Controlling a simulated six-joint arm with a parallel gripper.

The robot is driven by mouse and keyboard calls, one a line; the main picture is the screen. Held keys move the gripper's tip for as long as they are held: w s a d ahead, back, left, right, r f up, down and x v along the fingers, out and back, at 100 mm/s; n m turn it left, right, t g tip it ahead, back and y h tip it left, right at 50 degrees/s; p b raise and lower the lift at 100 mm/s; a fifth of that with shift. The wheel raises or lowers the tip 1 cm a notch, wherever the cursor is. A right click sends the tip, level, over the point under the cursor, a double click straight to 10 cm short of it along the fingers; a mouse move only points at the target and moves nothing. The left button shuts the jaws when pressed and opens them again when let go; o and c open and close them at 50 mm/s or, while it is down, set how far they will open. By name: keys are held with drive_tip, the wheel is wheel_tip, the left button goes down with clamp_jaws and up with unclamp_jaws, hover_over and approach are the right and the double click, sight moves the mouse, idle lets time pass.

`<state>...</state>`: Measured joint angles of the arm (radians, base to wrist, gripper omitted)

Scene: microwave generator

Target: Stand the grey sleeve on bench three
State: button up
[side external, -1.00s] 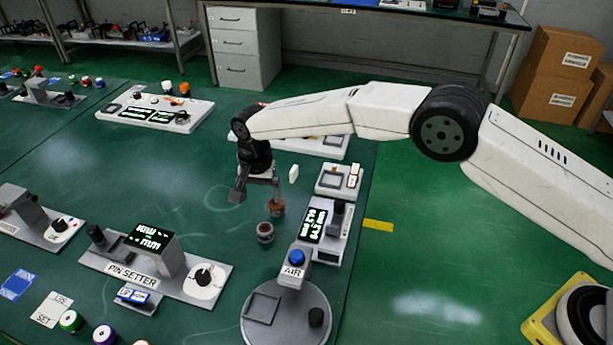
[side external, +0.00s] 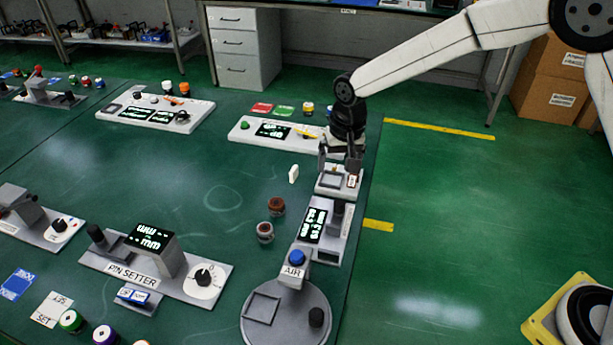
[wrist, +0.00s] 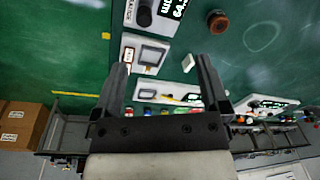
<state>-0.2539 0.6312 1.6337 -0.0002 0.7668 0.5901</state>
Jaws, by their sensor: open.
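My gripper (side external: 339,163) is open and appears empty, above a small white block with a square grey pad (side external: 334,179) at the table's right edge. In the wrist view, my gripper (wrist: 163,66) has its fingers apart, with the pad (wrist: 152,55) beyond them. Two small round pieces stand on the green table: a reddish-brown one (side external: 276,206) and a greyer one with a reddish top (side external: 265,233). The greyer one may be the grey sleeve; I cannot tell surely. One brown round piece (wrist: 217,21) shows in the wrist view. No label reading bench three is legible.
A display unit with a dark post (side external: 338,208) stands in front of the pad block. A small white piece (side external: 293,173) stands left of it. A white panel (side external: 260,131) lies behind. The pin setter (side external: 150,262) and a round AIR stand (side external: 287,318) are nearer. Mid-table is clear.

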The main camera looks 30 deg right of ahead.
drive_tip(key=s+d+n, duration=0.2)
drive_tip(key=s+d, duration=0.4)
drive_tip(key=s, duration=0.4)
drive_tip(key=s+d+n+t, duration=0.1)
drive_tip(key=s+d, duration=0.5)
drive_tip(key=s, duration=0.5)
drive_tip(key=shift+s+d+r+n, duration=0.2)
drive_tip(key=shift+d+r+n, duration=0.2)
